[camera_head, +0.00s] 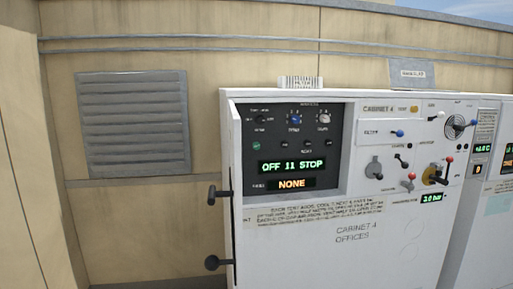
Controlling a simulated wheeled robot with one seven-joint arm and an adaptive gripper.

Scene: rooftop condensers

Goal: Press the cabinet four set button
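Cabinet 4 (340,262), a white box marked "CABINET 4 OFFICES", stands at the centre right. Its recessed black control panel (336,170) is at the upper left of its front. A row of small round buttons crosses this panel, with a green one (256,146) at the left and dark ones (283,145) to its right. Their labels are too small to tell which is the set button. Below them, a green display (292,166) reads "OFF 11 STOP" and an orange display (292,184) reads "NONE". My gripper is not in view.
Two black handles (219,194) (218,263) stick out at the cabinet's left edge. Knobs and coloured levers (436,174) crowd its upper right. Another cabinet (494,225) stands at the right edge. A louvred vent (135,122) and pipes are on the tan wall behind.

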